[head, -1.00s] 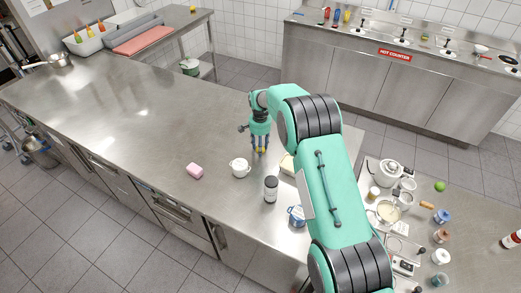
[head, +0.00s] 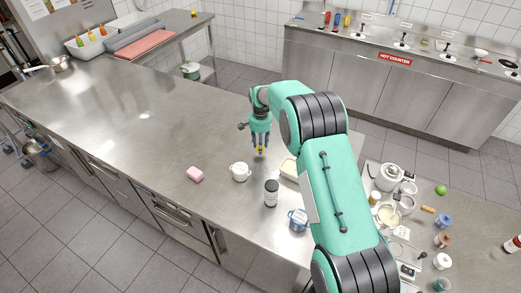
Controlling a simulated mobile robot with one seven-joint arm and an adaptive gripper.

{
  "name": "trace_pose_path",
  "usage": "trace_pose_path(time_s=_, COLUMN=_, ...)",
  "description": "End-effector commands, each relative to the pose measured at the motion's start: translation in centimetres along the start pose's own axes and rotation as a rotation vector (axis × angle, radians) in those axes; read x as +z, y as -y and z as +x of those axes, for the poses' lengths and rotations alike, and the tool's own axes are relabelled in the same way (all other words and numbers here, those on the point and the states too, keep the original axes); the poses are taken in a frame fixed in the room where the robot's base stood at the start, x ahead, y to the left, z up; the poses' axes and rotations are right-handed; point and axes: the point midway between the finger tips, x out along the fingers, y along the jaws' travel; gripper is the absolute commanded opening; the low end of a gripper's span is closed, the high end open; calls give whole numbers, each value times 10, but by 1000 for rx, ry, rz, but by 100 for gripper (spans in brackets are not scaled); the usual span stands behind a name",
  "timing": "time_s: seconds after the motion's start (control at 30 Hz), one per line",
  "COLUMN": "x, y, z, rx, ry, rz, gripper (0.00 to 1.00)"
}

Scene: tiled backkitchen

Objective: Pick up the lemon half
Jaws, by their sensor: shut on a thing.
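My gripper (head: 259,149) is above the long steel counter (head: 130,120), pointing down, beyond the white lidded pot. Its fingers are shut on a small yellow thing at their tips, which I take to be the lemon half (head: 259,151). Most of it is hidden by the fingers. I cannot tell for sure whether it is clear of the counter.
Near the gripper stand a white pot (head: 240,172), a dark jar (head: 271,192), a pink sponge (head: 195,175), a blue-and-white container (head: 298,220) and a pale block (head: 289,168) partly behind my arm. A side table (head: 450,215) on the right is crowded. The counter's left is mostly clear.

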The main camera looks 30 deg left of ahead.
Motion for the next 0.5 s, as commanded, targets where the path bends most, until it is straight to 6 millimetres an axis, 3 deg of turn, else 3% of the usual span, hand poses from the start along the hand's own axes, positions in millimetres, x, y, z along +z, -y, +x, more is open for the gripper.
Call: trace_pose_path(time_s=0.5, x=51, y=-45, z=-5, rx=2, ry=2, rz=0, gripper=10)
